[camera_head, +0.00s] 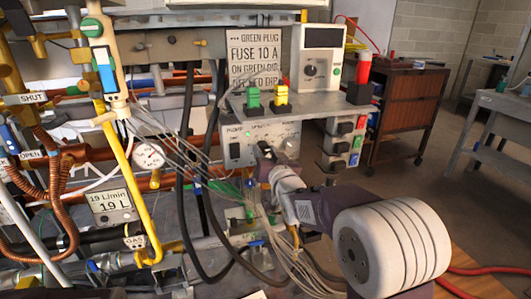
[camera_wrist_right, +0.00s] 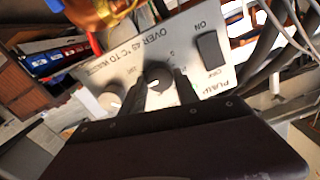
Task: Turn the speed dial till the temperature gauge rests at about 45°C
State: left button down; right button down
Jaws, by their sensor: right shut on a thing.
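My right gripper (camera_head: 266,152) reaches from the lower right to the front of the metal pump panel (camera_head: 247,146). In the right wrist view the right gripper's (camera_wrist_right: 160,88) two dark fingers stand on either side of a round black dial (camera_wrist_right: 156,72) and are shut on it. In the head view the gripper covers this dial. The panel (camera_wrist_right: 190,55) also carries a black rocker switch (camera_wrist_right: 209,50) and printing about 45 °C. A round white gauge (camera_head: 149,155) hangs on the pipes at the left; its reading is too small to tell. My left gripper is not in view.
Green and yellow plugs (camera_head: 281,92) stand on the box top, with a display unit (camera_head: 320,52) behind. Thin wires (camera_head: 190,146), hoses and pipes crowd the left. Open floor lies at the right.

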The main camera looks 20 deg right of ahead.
jog(key=shift+n, duration=0.3)
jog(key=n+b, duration=0.2)
jog(key=n, duration=0.3)
jog(key=shift+f+n, duration=0.1)
jog(key=shift+n, duration=0.2)
jog(key=n+b, duration=0.2)
jog(key=n, duration=0.4)
jog(key=shift+a, duration=0.1)
jog(key=shift+n, duration=0.4)
jog(key=c, duration=0.9)
grip_release()
